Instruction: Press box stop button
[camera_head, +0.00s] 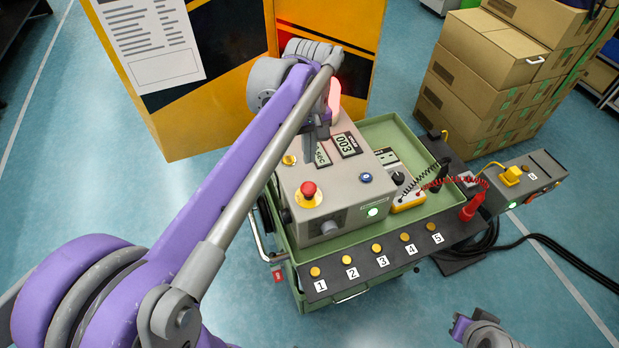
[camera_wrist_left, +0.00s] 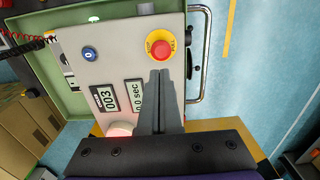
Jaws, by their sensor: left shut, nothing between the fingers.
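The box (camera_head: 338,190) is a grey control box standing on a green cart. Its stop button (camera_head: 309,190) is a red mushroom head on a yellow ring, near the box's front left corner. The stop button also shows in the left wrist view (camera_wrist_left: 160,48), unobstructed. My left gripper (camera_head: 322,138) is shut and empty, over the rear part of the box top. In the left wrist view its fingertips (camera_wrist_left: 160,74) appear just below the yellow ring. Whether they touch the box top, I cannot tell.
A blue button (camera_head: 366,177) and a 003 display (camera_head: 346,145) are on the box top. A red lamp (camera_head: 335,97) glows behind. A yellow multimeter (camera_head: 407,192) lies in the cart's tray. Several numbered yellow buttons line the front strip (camera_head: 360,268). Cardboard boxes (camera_head: 480,75) stand behind right.

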